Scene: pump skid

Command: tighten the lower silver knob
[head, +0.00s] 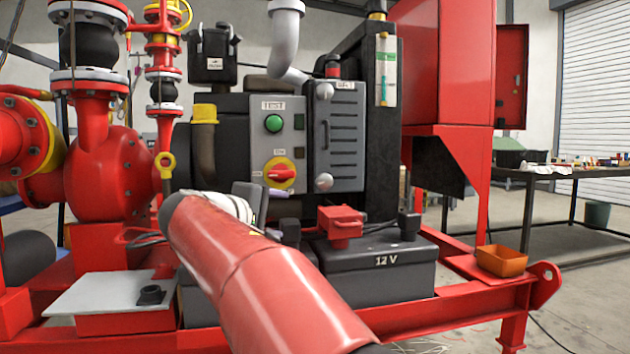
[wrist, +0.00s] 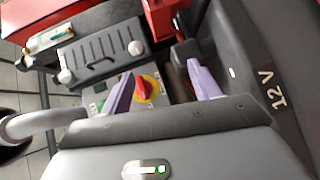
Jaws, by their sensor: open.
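The lower silver knob (head: 323,181) is at the bottom of the dark ribbed cover in the head view. It also shows in the wrist view (wrist: 135,47), beyond the fingers and apart from them. The upper silver knob (head: 324,90) is at the top of the same cover (head: 342,135). My gripper (wrist: 161,87) is open, with its two purple fingers apart and nothing held. In the head view my arm hides much of it; it is below and left of the lower knob.
A red rotary switch on a yellow disc (head: 279,173) and a green button (head: 273,123) are left of the cover. Below are a red clamp-like block (head: 341,222) and the 12 V battery (head: 385,270). An orange tray (head: 502,261) sits at the right.

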